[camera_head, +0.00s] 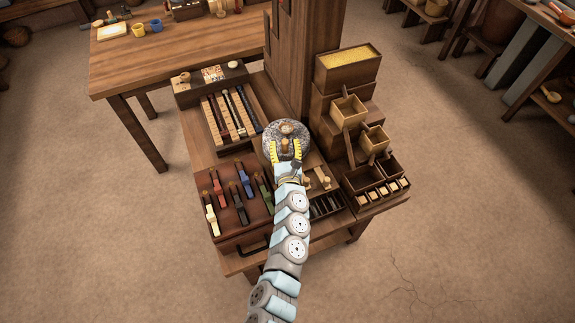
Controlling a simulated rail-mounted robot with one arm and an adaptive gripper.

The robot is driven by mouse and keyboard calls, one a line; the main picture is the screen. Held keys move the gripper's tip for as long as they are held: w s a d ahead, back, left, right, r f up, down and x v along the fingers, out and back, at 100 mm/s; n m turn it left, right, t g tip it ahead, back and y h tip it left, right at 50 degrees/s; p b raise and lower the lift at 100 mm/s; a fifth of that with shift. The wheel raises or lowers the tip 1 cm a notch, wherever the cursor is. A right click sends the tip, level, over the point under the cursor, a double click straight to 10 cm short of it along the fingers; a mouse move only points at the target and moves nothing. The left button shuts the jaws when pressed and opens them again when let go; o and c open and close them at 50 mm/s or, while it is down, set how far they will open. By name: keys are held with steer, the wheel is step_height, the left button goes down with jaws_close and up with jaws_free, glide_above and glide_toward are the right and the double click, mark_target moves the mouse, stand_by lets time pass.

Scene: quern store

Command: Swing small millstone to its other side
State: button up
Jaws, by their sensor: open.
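The small millstone (271,136) is a round grey speckled stone on the small wooden table, in front of the tall wooden post. A light brown knob or peg (287,127) stands near its middle. My gripper (285,149) is over the near part of the stone, its two yellow fingers apart, with a small wooden upright piece between or just behind them. I cannot tell whether the fingers touch it. My arm comes in from below and hides the table just in front of the stone.
Left are a case of coloured levers (237,193) and a rack of rods (230,112). Right are stepped wooden boxes (347,107), the top one (348,58) with yellow grain. The tall post (305,60) rises close behind the stone. A larger table (190,60) stands back left. Open floor lies right.

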steer(key=shift+s+d, duration=0.2)
steer(key=shift+s, duration=2.5)
steer(key=shift+s+d, duration=0.15)
steer(key=shift+s, duration=2.55)
